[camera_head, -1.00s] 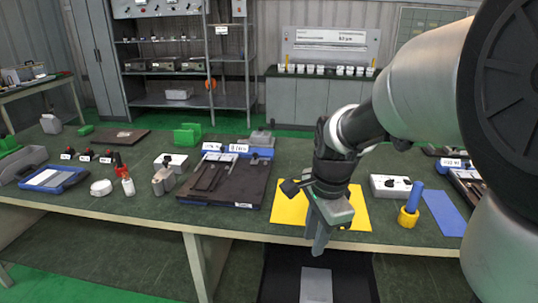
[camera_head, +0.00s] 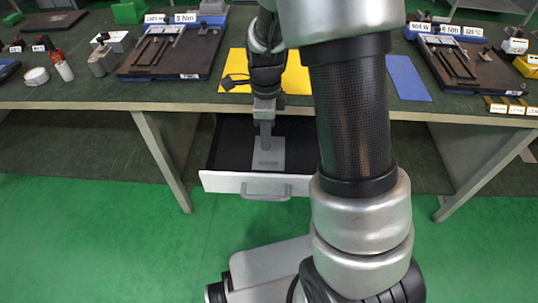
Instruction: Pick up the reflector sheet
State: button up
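A flat light grey sheet (camera_head: 268,160), which looks like the reflector sheet, lies in an open drawer under the table's front edge. The drawer has a dark inside and a white front panel (camera_head: 225,183). My gripper (camera_head: 266,143) points down in front of the table edge, with its fingertips at or just above the sheet's far part. The fingers overlap from this angle, so I cannot tell whether they touch or hold the sheet, or how far apart they are.
The green table (camera_head: 80,92) overhangs the drawer. A yellow mat (camera_head: 232,70) lies behind my gripper, with a blue sheet (camera_head: 407,78) to the right. Dark fixture boards stand at left (camera_head: 170,50) and right (camera_head: 470,65). My arm hides the drawer's right part.

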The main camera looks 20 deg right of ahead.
jog(key=b, duration=0.1)
send_over(268, 161)
jog(key=f, duration=0.5)
jog(key=shift+s+a+f, duration=0.1)
jog(key=shift+a+f, duration=0.1)
jog(key=f, duration=0.1)
jog(key=f+b, duration=0.1)
jog(key=f, duration=0.3)
jog(key=shift+d+b, duration=0.25)
jog(key=shift+b, duration=0.05)
jog(key=shift+c, duration=0.4)
grip_shut()
